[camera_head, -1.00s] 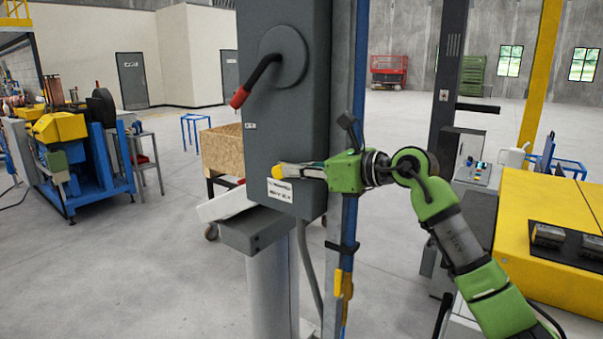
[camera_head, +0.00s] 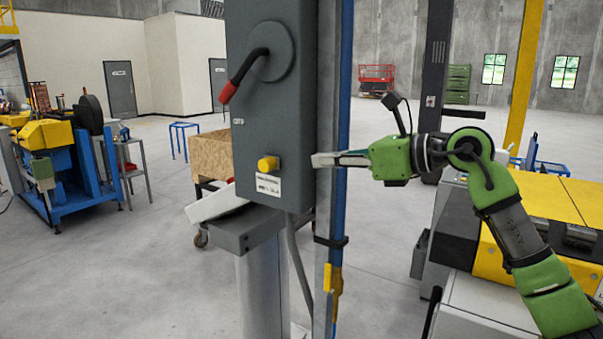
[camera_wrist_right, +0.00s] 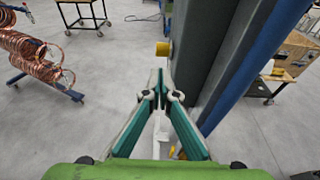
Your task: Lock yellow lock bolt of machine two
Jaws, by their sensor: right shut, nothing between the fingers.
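The yellow lock bolt (camera_head: 268,163) sticks out from the front of the grey machine box (camera_head: 272,110), just above a white label (camera_head: 268,185). It also shows in the right wrist view (camera_wrist_right: 162,48), beyond my fingertips. My right gripper (camera_head: 318,160) is shut and empty. In the head view it is to the right of the bolt, with a clear gap between them, near the box's right edge. The closed fingertips also show in the right wrist view (camera_wrist_right: 159,76). My left gripper is not in view.
A black lever with a red grip (camera_head: 228,92) is on the box above the bolt. A blue post (camera_head: 343,110) stands right of the box. A wooden crate (camera_head: 212,155) is behind at left, and copper coils (camera_wrist_right: 35,58) show in the wrist view.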

